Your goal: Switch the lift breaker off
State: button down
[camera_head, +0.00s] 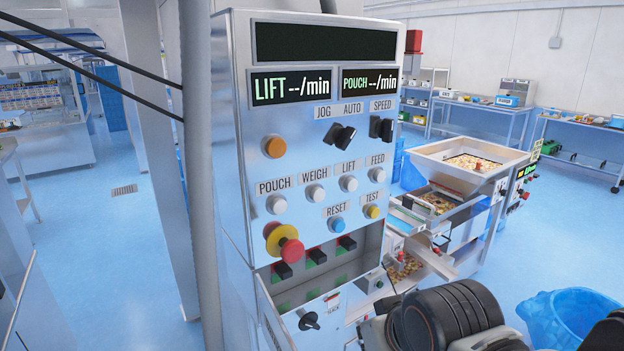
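A grey control cabinet (228,150) stands in the middle of the head view. In a recess low on its front are three black breakers in a row: left (283,270), middle (316,256) and right (347,243). Red and green marks show around them. Their labels are not readable, so I cannot tell which is the lift breaker or its exact position. The LIFT display (291,87) reads "--/min". My gripper is not recognisable in view; dark rounded parts of my arm fill the bottom right.
A red mushroom button (287,250) protrudes just above the left breaker. A black rotary switch (309,321) sits on the panel below the recess. A snack hopper machine (430,165) stands behind to the right, and a blue bin (565,318) at lower right.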

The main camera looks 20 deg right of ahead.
aim_at(283, 270)
jog(key=i+l+u, duration=0.1)
jog(key=l+u, duration=0.3)
jog(key=k+l+u, duration=0.1)
jog(key=l, duration=0.3)
jog(key=k+l+u, duration=0.15)
jog(key=l, duration=0.25)
jog(key=k, duration=0.05)
